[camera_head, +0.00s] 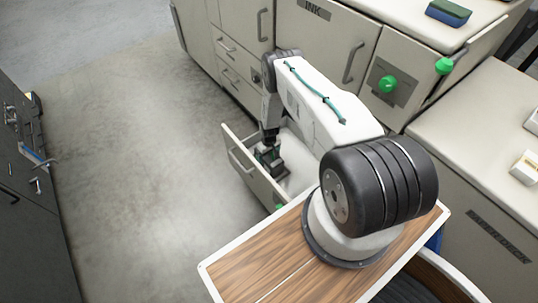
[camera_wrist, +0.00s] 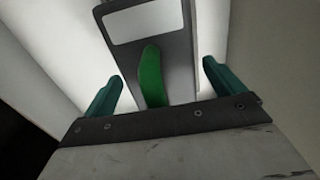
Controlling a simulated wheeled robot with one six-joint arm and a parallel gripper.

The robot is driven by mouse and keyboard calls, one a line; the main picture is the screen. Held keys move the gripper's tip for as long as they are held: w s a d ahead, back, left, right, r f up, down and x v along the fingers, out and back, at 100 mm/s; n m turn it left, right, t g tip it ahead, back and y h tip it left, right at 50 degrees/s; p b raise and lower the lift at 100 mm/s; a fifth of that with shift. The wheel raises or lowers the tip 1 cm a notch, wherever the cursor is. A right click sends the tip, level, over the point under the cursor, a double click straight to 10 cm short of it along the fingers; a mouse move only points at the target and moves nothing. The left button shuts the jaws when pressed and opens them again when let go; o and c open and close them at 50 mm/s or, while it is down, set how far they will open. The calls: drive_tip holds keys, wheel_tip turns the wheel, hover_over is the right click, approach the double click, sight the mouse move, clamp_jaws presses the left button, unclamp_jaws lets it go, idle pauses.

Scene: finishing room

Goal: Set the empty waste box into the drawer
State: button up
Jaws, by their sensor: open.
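The drawer (camera_head: 255,178) is pulled out of the pale cabinet, low and near the middle of the head view. My gripper (camera_head: 268,153) reaches down into it from above. A dark grey box (camera_head: 279,171), which appears to be the waste box, sits inside the drawer below my gripper, partly hidden by it. In the wrist view the grey box (camera_wrist: 184,62) has a pale panel on top and an upright green grip (camera_wrist: 151,76). My gripper's teal fingers (camera_wrist: 163,72) stand open on either side of the green grip, with a gap at both sides. The box's inside cannot be seen.
The cabinet (camera_head: 322,42) marked INK has closed doors and a green knob (camera_head: 388,84). A blue and green sponge-like block (camera_head: 448,12) lies on the counter. My wooden deck is in front. A dark tool unit (camera_head: 30,190) stands at left. The floor (camera_head: 140,150) between is clear.

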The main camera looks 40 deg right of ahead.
wheel_tip(320, 180, up, 12)
drive_tip(key=shift+r, duration=0.2)
drive_tip(key=w+a+r, duration=0.2)
drive_tip(key=a+r, duration=0.1)
drive_tip(key=r, duration=1.4)
drive_tip(key=w+a+r, duration=0.2)
drive_tip(key=r, duration=1.5)
drive_tip(key=s+a+r, duration=0.2)
drive_tip(key=r, duration=0.4)
drive_tip(key=s+a+r, duration=0.2)
drive_tip(key=r, duration=0.4)
drive_tip(key=s+a+r+t, duration=0.1)
drive_tip(key=s+a+r, duration=0.3)
drive_tip(key=s+r, duration=0.65)
drive_tip(key=s+a+r, duration=0.4)
drive_tip(key=s+r, duration=0.5)
drive_tip(key=s, duration=0.3)
drive_tip(key=s+a+r, duration=0.1)
drive_tip(key=s+a, duration=0.1)
drive_tip(key=s, duration=1)
drive_tip(key=shift+s, duration=0.25)
